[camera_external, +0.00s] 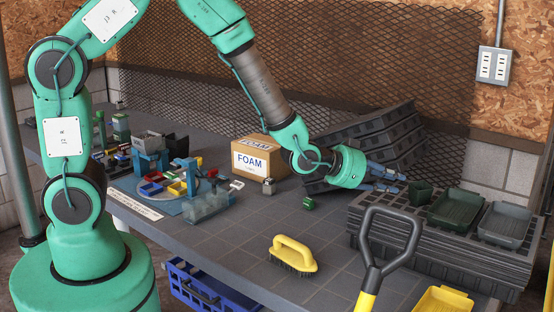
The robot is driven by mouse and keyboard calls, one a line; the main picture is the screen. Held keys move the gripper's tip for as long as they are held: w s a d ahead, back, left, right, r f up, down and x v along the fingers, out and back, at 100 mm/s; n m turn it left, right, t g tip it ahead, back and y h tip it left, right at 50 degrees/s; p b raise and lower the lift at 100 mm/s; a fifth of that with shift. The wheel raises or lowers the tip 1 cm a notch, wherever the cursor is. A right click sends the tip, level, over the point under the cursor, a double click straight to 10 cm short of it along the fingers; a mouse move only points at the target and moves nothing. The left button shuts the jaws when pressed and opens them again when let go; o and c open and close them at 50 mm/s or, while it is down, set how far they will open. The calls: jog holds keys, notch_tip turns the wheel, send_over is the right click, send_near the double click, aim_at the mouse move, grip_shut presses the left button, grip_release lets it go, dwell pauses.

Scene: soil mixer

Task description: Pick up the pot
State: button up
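The fingertips end just left of the pot, with a small gap in the picture. Depth between them is hard to judge from this one view.
The black tray stack (432,254) also bears a green tray (455,210) and a grey tray (504,224). Black crates (372,134) stand behind my gripper. A FOAM box (262,157), a yellow brush (292,255) and a shovel handle (390,240) are nearby. The table's middle is mostly clear.

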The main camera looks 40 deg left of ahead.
aim_at(420, 192)
jog(key=b+x, duration=0.1)
jog(key=x, duration=0.7)
jog(key=shift+f+b, duration=0.15)
jog(key=shift+b, duration=0.15)
jog(key=shift+w+d, duration=0.1)
jog(key=shift+w, duration=0.1)
jog(key=shift+b+x, duration=0.9)
jog(key=shift+x, duration=1.65)
grip_shut()
